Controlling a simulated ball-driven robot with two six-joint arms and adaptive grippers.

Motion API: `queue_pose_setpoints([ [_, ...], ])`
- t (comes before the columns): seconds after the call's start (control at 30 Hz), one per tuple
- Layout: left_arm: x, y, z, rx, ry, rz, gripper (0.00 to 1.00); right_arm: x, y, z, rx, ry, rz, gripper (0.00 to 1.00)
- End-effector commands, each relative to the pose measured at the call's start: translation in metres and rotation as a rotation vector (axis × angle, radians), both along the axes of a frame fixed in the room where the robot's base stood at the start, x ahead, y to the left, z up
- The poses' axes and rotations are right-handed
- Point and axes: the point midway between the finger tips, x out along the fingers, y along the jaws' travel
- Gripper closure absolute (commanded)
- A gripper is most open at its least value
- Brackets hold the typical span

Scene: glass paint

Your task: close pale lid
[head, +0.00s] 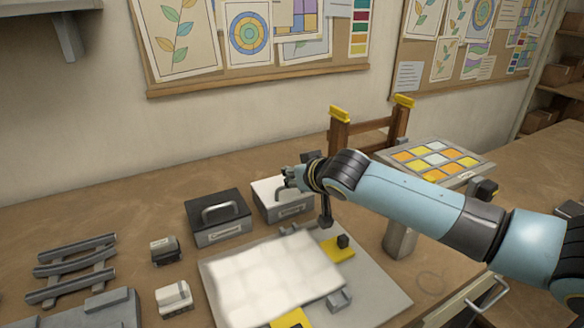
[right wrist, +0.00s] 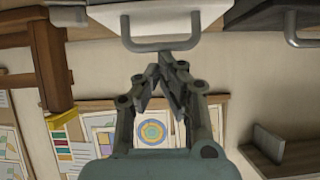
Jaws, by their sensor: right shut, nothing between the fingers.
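The pale lid (head: 268,187) sits on a dark grey box at the back middle of the table. It looks flat on the box, but my gripper hides part of it, and I cannot tell whether it is fully shut. My right gripper (head: 290,179) is over the back right part of the lid, shut and empty. In the right wrist view the pale lid (right wrist: 125,18) is at the top with its grey handle (right wrist: 160,46). My left gripper is not in view.
A dark-lidded box (head: 217,216) stands just left, also with a handle. In front lies a pale cushioned sheet (head: 270,278) on a grey board (head: 375,303). A rack (head: 72,268) is at the left, a colour-tile tray (head: 470,161) at the right.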

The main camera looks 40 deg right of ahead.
Motion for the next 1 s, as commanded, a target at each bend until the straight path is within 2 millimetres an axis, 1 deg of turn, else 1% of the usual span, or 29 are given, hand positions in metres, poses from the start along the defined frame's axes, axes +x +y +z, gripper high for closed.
queue_pose_setpoints([
  [0.03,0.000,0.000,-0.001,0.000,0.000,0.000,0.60,-0.007,0.000,-0.012,0.010,0.027,-0.009,1.00],
  [0.13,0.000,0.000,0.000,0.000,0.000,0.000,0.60,-0.008,0.000,-0.013,0.011,0.030,-0.011,1.00],
  [0.23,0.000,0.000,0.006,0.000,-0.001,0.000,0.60,-0.006,-0.001,-0.007,0.011,0.029,-0.010,1.00],
  [0.37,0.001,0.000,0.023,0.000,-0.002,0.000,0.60,0.001,-0.002,0.014,0.010,0.023,-0.007,1.00],
  [0.47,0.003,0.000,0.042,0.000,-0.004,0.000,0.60,0.011,-0.005,0.039,0.005,0.010,-0.002,1.00],
  [0.5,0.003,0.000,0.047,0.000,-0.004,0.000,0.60,0.012,-0.005,0.046,0.002,0.009,0.001,1.00],
  [0.53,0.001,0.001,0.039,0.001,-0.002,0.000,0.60,0.002,-0.002,0.042,0.000,0.009,0.004,1.00],
  [0.57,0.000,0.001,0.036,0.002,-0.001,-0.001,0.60,-0.006,0.000,0.044,0.000,0.010,0.004,1.00],
  [0.7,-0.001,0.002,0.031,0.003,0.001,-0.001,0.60,-0.034,0.009,0.058,-0.002,0.007,0.006,1.00],
  [0.8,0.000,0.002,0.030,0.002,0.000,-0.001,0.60,-0.051,0.014,0.068,-0.002,0.005,0.006,1.00],
  [0.9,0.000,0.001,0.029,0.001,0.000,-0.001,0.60,-0.063,0.018,0.074,-0.002,0.005,0.005,1.00],
  [1.0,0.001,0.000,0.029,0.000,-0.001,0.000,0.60,-0.069,0.021,0.079,0.000,0.002,0.004,1.00],
])
